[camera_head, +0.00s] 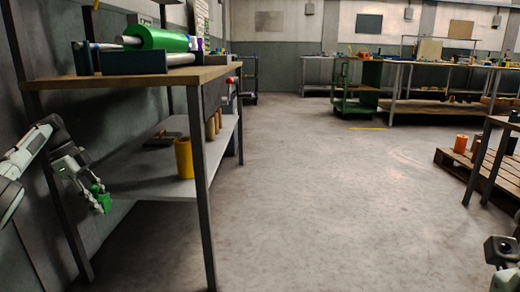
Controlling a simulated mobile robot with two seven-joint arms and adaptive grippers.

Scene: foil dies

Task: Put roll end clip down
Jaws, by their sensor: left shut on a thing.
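My left gripper (98,193) is at the left, in front of the near workbench and below its wooden top. It is shut on a small green roll end clip (102,201), held in the air near the height of the lower shelf. The gripper fingers hide part of the clip. My right arm shows only partly at the bottom right corner, and its fingertips cannot be made out.
The workbench (130,81) carries a green foil roll (158,39) in a dark cradle. Its lower shelf (140,180) holds a yellow cylinder (184,158). A pallet (478,170) lies at the right. The middle floor is clear.

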